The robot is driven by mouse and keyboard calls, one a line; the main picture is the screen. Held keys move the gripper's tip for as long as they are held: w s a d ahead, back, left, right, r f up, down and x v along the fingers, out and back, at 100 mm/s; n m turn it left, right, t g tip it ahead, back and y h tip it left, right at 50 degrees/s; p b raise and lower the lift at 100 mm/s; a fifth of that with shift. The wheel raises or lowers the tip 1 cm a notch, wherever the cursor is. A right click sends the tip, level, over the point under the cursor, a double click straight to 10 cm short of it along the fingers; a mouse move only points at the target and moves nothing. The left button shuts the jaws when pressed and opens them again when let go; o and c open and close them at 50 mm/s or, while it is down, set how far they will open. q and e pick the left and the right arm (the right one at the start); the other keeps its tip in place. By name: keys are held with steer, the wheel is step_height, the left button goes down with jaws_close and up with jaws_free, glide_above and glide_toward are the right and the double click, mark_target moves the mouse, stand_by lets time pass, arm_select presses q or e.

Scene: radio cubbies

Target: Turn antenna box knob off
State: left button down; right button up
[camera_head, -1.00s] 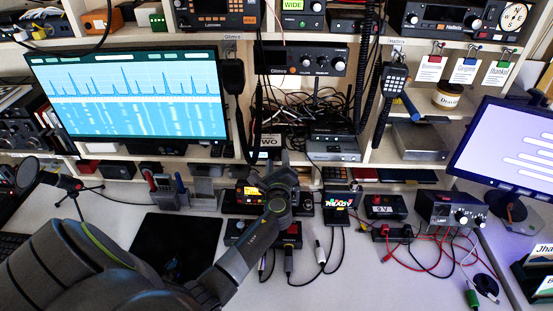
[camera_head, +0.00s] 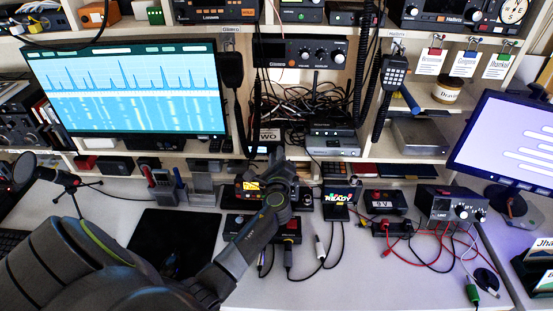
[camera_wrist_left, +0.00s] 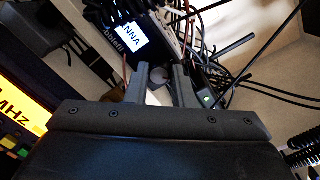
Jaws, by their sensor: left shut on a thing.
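In the left wrist view, a dark antenna box (camera_wrist_left: 138,48) shows with a white label whose visible letters read "NNA". The fingers are shut on this knob, one at each side. The knob's pointer direction cannot be made out. In the head view, my left gripper (camera_head: 283,162) reaches in at the middle of the lower shelf. My own arm hides the knob and most of the box there. My right gripper is not in view.
A yellow-lit radio display (camera_wrist_left: 20,115) is close to the gripper's left in the wrist view. Tangled black cables (camera_wrist_left: 200,45) lie beside the box. In the head view, a "READY" device (camera_head: 337,199) and a grey supply box (camera_head: 450,203) stand to the right.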

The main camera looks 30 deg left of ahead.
arm_select(q)
steer(key=n+h+b, duration=0.1)
steer(key=n+b, duration=0.5)
steer(key=n, duration=0.3)
steer(key=shift+a+n, duration=0.1)
steer(key=shift+n, duration=0.3)
stand_by(0.5)
steer(key=c, duration=1.2)
jaws_free()
steer(key=shift+c, duration=0.2)
